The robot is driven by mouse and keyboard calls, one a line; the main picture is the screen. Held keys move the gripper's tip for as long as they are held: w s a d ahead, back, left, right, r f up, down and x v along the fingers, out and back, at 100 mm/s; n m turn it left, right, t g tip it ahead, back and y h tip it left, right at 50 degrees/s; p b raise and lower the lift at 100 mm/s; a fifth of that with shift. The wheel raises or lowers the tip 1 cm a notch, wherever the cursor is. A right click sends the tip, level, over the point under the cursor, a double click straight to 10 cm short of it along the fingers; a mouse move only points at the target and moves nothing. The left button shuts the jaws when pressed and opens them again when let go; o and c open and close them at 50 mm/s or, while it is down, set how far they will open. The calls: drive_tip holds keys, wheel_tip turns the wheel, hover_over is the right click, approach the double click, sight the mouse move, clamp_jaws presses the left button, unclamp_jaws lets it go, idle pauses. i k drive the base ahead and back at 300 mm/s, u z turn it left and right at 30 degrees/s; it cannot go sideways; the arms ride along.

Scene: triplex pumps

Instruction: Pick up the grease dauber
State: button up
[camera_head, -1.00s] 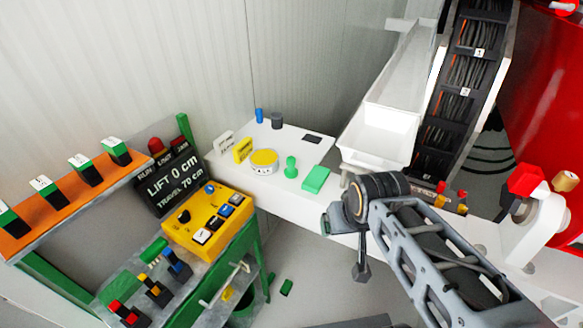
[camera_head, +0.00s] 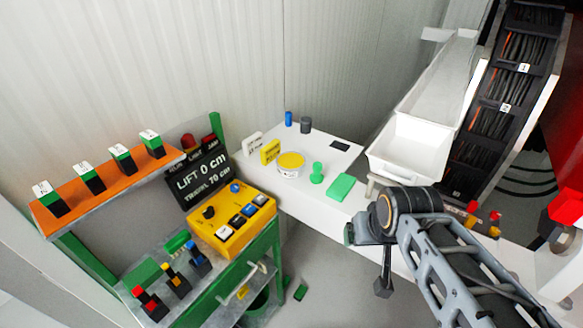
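A green knobbed piece with a round base (camera_head: 317,173), which looks like the grease dauber, stands upright on the white bench. It is just right of a white tin with a yellow top (camera_head: 290,164). My gripper (camera_head: 384,284) seems to be the dark end hanging below my arm's black wrist joint, in front of the bench. It is to the right of and nearer than the green knobbed piece, apart from it. Its fingers are too small and dark to tell open from shut.
A flat green block (camera_head: 341,187) lies right of the knobbed piece. Yellow (camera_head: 270,152) and white boxes, blue and grey cylinders stand behind. A white trough (camera_head: 400,150) rises at right; a yellow control box (camera_head: 231,220) sits left.

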sight(316, 177)
drive_tip(key=u, duration=0.25)
drive_tip(key=k, duration=0.75)
drive_tip(key=u, duration=0.75)
drive_tip(key=k, duration=0.35)
drive_tip(key=z, duration=1.1)
drive_tip(key=i, duration=1.35)
drive_tip(key=u, duration=0.9)
drive_tip(key=i, duration=0.25)
drive_tip(key=u, duration=0.2)
